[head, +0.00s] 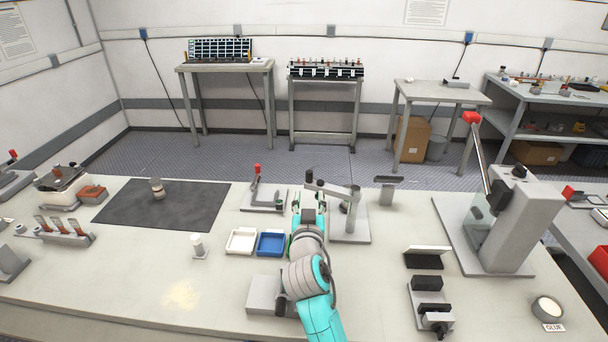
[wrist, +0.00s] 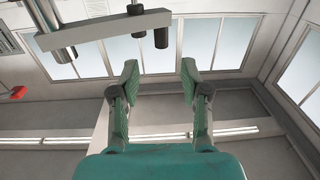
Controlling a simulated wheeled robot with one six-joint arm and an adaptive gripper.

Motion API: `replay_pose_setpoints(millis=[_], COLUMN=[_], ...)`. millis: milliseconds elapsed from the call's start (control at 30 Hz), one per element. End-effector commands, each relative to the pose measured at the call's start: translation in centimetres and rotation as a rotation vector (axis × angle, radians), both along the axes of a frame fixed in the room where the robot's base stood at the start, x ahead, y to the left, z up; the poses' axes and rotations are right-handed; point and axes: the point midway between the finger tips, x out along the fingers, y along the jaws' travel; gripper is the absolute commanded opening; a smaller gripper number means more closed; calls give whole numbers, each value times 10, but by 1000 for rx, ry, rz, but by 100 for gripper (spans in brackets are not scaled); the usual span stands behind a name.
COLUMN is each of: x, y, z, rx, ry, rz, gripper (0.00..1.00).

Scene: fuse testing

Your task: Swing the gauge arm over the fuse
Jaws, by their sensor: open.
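The gauge arm (head: 333,189) is a grey bar on an upright post, standing on a flat grey base (head: 350,234) near the middle of the bench. It points left from the post, and its free end is just beyond my gripper (head: 308,207). In the wrist view the gauge arm (wrist: 105,28) crosses the upper left, with short cylinders on it. My gripper (wrist: 160,72) is open there, with nothing between the fingers. The bar lies ahead of the fingertips, apart in the picture; I cannot tell the exact gap. I cannot make out a fuse under the gauge arm.
A red-knobbed lever fixture (head: 265,197) stands left of the gauge. White (head: 241,241) and blue (head: 271,244) trays lie left of my arm. A tall lever press (head: 512,225) stands at right. The dark mat (head: 190,212) is mostly bare.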

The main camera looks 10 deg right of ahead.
Motion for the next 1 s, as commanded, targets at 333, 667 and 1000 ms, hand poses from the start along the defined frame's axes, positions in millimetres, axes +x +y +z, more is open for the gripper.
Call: replay_pose_setpoints(millis=[333, 667, 1000], x=[42, 91, 104], y=[-12, -25, -28], z=[1, 0, 0], rx=[-3, -2, -2], ry=[2, 1, 1], rz=[-3, -1, 0], gripper=[46, 46, 46])
